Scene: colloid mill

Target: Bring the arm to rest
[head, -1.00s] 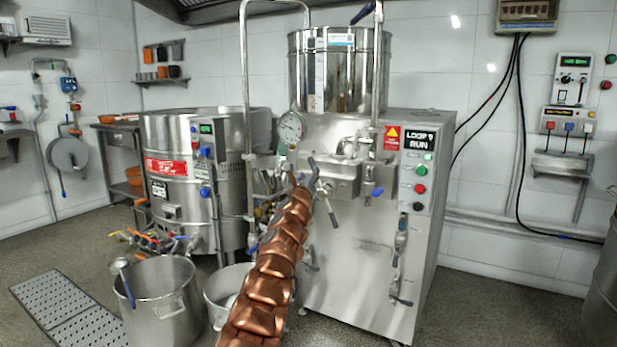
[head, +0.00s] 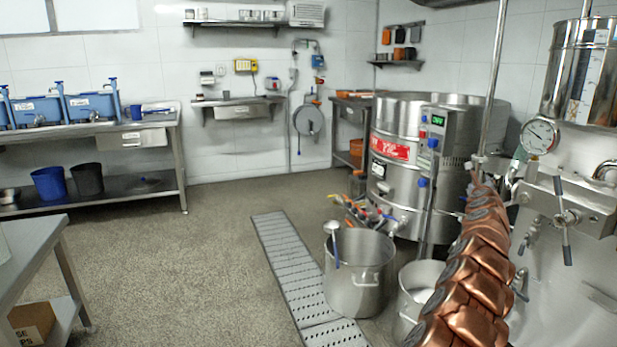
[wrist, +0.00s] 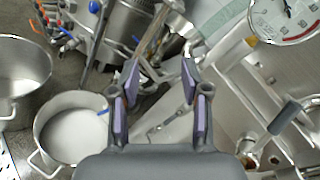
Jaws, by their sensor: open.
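My copper-coloured arm (head: 462,275) reaches up from the lower right of the head view, in front of the steel mill (head: 560,225). Its far end is near the mill's front fittings, and the gripper itself is hard to make out there. In the wrist view my gripper (wrist: 158,85) is open, with its two purple-padded fingers apart and nothing between them. A round pressure gauge (wrist: 285,15) and a grey-handled lever (wrist: 284,118) lie to its right. A steel pot with white contents (wrist: 72,135) lies below left.
A large steel tank (head: 405,150) with hoses stands left of the mill. A tall pot with a ladle (head: 358,285) and a smaller pot (head: 412,290) stand on the floor before it. A floor grate (head: 290,265) runs beside them. The floor (head: 190,270) at left is open, between two tables.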

